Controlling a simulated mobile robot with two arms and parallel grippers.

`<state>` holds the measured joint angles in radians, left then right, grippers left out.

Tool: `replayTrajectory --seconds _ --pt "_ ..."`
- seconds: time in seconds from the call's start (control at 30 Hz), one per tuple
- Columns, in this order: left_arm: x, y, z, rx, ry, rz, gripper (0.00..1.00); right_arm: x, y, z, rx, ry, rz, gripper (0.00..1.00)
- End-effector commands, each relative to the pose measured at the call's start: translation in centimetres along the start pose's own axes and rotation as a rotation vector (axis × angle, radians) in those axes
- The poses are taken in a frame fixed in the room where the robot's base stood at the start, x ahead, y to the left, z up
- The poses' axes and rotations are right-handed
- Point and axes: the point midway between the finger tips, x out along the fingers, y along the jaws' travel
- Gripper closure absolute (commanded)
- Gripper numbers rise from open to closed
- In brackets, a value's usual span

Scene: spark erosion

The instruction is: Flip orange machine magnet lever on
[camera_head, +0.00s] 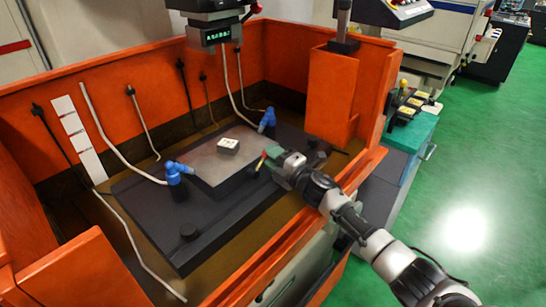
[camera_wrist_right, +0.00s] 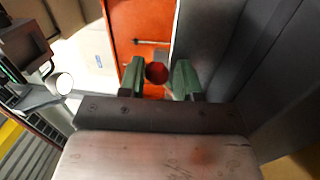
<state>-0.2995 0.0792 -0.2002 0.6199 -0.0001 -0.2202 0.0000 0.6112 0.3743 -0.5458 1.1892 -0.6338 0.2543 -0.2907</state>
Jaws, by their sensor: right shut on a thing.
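The orange machine (camera_head: 90,90) is an open orange tub with a dark bed inside. A grey magnet plate (camera_head: 215,165) lies on the bed. A small lever (camera_head: 262,161) with a red end stands at the plate's right edge. My right gripper (camera_head: 273,158) reaches in over the front right wall and is at this lever. In the right wrist view, the lever's round dark red knob (camera_wrist_right: 156,72) sits between the green fingertips of my right gripper (camera_wrist_right: 158,78), which is shut on it. The lower part of the lever is hidden. My left gripper is not in view.
A small white block (camera_head: 228,146) lies on the plate. Blue nozzles (camera_head: 174,172) with hoses stand beside it. The machine head with a display (camera_head: 215,35) hangs above. An orange column (camera_head: 333,95) stands behind my right gripper. The green floor at right is clear.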

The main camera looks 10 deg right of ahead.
Motion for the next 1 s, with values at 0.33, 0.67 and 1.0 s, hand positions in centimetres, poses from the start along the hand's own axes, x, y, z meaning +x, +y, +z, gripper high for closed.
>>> replayTrajectory --seconds 0.33,0.67,1.0 --pt "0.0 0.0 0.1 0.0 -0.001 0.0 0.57 0.1 -0.2 -0.5 0.002 0.011 -0.002 0.39" --pt "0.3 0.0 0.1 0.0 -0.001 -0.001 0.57 -1.7 -0.3 -0.3 -0.001 0.008 -0.003 0.39" --pt "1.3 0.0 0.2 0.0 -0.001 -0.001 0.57 -6.7 -0.4 -0.6 0.0 0.011 -0.003 0.39"
